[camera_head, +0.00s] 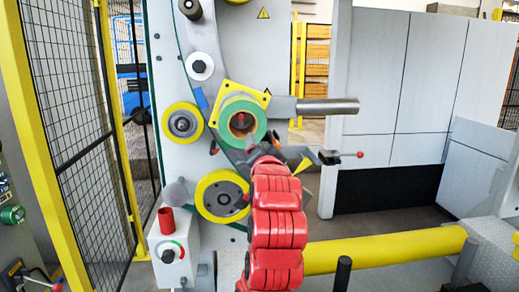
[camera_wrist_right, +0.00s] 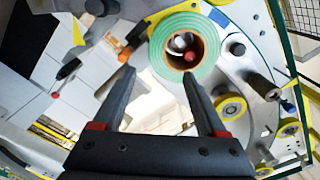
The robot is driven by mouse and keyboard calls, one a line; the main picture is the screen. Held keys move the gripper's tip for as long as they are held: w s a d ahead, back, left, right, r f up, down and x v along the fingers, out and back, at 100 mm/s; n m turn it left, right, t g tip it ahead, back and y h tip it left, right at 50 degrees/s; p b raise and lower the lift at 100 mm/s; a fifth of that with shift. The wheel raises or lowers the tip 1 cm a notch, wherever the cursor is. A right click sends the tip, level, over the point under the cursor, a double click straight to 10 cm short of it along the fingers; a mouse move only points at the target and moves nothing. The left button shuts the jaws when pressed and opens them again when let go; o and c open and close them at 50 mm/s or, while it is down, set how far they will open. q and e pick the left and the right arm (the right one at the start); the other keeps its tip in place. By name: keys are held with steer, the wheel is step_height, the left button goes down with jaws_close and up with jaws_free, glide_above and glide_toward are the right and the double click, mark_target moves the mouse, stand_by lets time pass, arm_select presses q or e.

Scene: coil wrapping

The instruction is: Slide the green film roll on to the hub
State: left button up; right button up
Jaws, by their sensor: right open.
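The green film roll (camera_head: 225,117) faces me in front of the yellow square plate on the machine. The hub (camera_head: 241,118) with its red tip shows inside the roll's brown core, so the roll appears to be around it. How far along the hub it sits I cannot tell. In the right wrist view, the roll (camera_wrist_right: 158,60) is beyond my fingertips, with the hub (camera_wrist_right: 189,56) inside its core. My right gripper (camera_wrist_right: 158,73) is open and empty, apart from the roll. In the head view it (camera_head: 268,142) is just below and right of the roll, partly hidden by my red arm.
Yellow-rimmed rollers (camera_head: 183,123) sit left of and below the roll. A grey bar (camera_head: 328,107) sticks out to the right, and a red-tipped lever (camera_head: 340,156) is below it. A yellow rail (camera_head: 385,250) crosses the lower right. A mesh fence (camera_head: 85,130) stands at left.

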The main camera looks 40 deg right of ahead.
steer(key=shift+c, duration=0.3)
steer(key=shift+w+r, duration=0.1)
steer(key=shift+r, duration=0.05)
steer(key=shift+c, duration=1.3)
steer(key=r+n+p, duration=0.1)
steer(key=p, duration=0.2)
steer(key=w+n+p, duration=0.1)
steer(key=n+p, duration=0.1)
steer(key=p, duration=0.1)
steer(key=w+r+n+p, duration=0.1)
steer(key=n+p, duration=0.1)
steer(key=p, duration=0.1)
steer(key=shift+w+a+r, duration=0.15)
steer(key=shift+a+r, duration=0.05)
steer(key=shift+r, duration=0.1)
jaws_close()
steer(key=w+d+n+p, duration=0.2)
steer(key=w+n+p, duration=0.4)
steer(key=p, duration=0.2)
steer(key=shift+w, duration=0.35)
steer(key=shift+r, duration=0.1)
